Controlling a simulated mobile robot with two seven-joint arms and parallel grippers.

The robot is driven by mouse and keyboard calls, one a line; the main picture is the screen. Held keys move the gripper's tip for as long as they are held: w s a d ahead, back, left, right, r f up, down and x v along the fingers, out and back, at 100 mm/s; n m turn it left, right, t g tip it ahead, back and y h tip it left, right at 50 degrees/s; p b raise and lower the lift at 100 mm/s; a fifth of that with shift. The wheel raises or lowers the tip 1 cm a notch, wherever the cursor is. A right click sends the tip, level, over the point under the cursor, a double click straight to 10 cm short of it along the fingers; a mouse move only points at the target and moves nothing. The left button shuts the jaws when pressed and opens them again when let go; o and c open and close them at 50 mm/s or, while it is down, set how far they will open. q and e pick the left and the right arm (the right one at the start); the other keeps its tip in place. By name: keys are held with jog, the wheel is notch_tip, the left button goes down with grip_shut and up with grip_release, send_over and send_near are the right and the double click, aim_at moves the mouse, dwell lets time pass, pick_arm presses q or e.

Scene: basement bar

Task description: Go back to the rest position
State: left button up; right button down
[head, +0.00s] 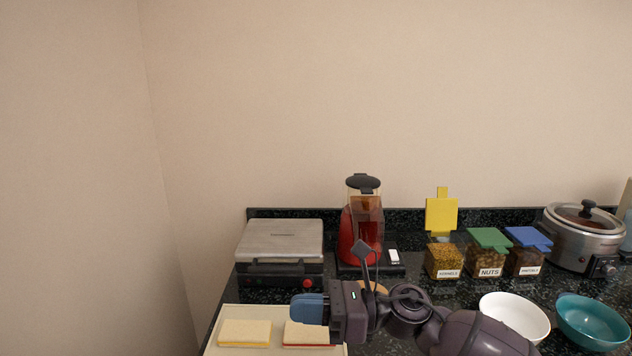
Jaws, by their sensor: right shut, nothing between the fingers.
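My right gripper (309,308) comes in from the lower right and points left over the front of the dark counter. Its blue fingers are shut with nothing between them, just above a cream board (231,315). A sandwich-like slab with a yellow layer (245,333) lies on the board, left of the fingers. A second slab with a red layer (307,335) lies below the fingertips, partly covered by them. My left gripper is not in view.
Behind stand a silver press grill (280,240), a red blender (349,232), and jars of kernels (444,260), nuts (488,255) and a blue-lidded one (526,258). A slow cooker (583,240), white bowl (514,314) and teal bowl (592,322) are right.

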jog(key=s+d+f+m+t+h, duration=0.1)
jog(key=d+f+m+t+h, duration=0.6)
jog(key=m, duration=1.1)
jog(key=s+d+f+m+t+h, duration=0.2)
jog(key=d+f+m+t+h, duration=0.2)
jog(key=d+f+m+t, duration=1.05)
jog(key=s+d+f+m+g+h, duration=0.4)
jog(key=s+f+m+g, duration=0.1)
jog(key=s+m, duration=0.3)
jog(key=s+d+f+m+g+h, duration=0.3)
jog(key=s+f+m, duration=0.3)
jog(key=s+m, duration=0.3)
jog(key=shift+d+m+g+h, duration=0.4)
jog(key=shift+d+m+g, duration=0.1)
jog(key=shift+m+g, duration=0.45)
